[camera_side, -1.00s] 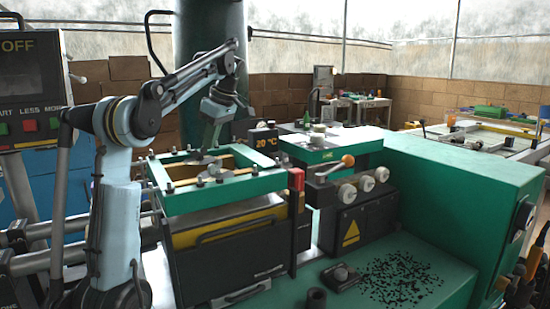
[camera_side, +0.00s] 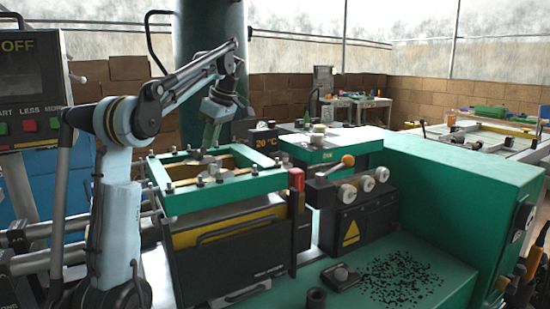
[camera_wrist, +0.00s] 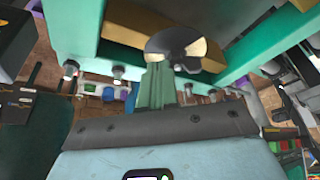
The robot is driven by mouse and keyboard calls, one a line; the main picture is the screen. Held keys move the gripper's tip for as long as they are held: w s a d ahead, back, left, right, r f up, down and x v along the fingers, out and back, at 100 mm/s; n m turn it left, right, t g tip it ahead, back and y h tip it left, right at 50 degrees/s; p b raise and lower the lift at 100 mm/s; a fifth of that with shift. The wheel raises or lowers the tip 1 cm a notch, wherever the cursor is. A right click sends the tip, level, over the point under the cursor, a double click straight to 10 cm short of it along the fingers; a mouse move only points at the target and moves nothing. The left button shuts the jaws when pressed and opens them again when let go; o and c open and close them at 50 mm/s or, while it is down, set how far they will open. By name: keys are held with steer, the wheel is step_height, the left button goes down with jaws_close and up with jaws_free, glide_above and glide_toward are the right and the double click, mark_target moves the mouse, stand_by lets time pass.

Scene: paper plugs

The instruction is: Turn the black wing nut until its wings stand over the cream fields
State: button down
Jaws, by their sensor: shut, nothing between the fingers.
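A small round disc with cream and dark fields (camera_wrist: 197,47) shows beyond my fingertips in the wrist view. A dark lump at its near edge, probably part of the black wing nut (camera_wrist: 188,64), shows beside my fingers; which fields its wings stand over I cannot tell. My gripper (camera_wrist: 158,68) has green fingers that are shut and empty, and they overlap the disc's near edge. In the side view my gripper (camera_side: 208,147) points down just above the disc (camera_side: 205,160), inside the green frame. Contact with the nut cannot be made out.
The green frame (camera_side: 240,191) with several upright bolts surrounds the disc. A red block (camera_side: 296,179) stands at its right corner. A dark box with white knobs and an orange-tipped lever (camera_side: 347,160) stands farther right. Dark bits (camera_side: 400,279) lie on the green bench top.

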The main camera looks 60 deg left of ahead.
mark_target(199, 153)
steer(key=shift+s+a, duration=0.2)
steer(key=shift+s, duration=0.75)
steer(key=v, duration=0.7)
steer(key=shift+w+r, duration=0.15)
steer(key=shift+w, duration=0.3)
steer(key=c, duration=1.4)
jaws_free()
steer(key=shift+s+d+r+m, duration=0.15)
steer(key=shift+d+r+m, duration=0.15)
steer(key=shift+c, duration=0.2)
steer(key=shift+o, duration=1)
steer(key=s+r+m, duration=0.1)
steer(key=s+d+m+t, duration=0.1)
steer(key=m, duration=0.1)
steer(key=shift+d+r+y, duration=0.3)
steer(key=shift+d+r, duration=0.05)
steer(key=shift+s+a+f+m+t, duration=0.3)
steer(key=shift+a+f, duration=0.35)
steer(key=shift+f, duration=1.15)
steer(key=shift+s+a+f+m+g, duration=0.15)
steer(key=shift+a+f+m, duration=0.35)
steer(key=shift+f, duration=1.25)
steer(key=shift+s+a+f+m+t, duration=0.25)
steer(key=shift+a+f, duration=0.5)
steer(key=shift+f, duration=1.05)
jaws_close()
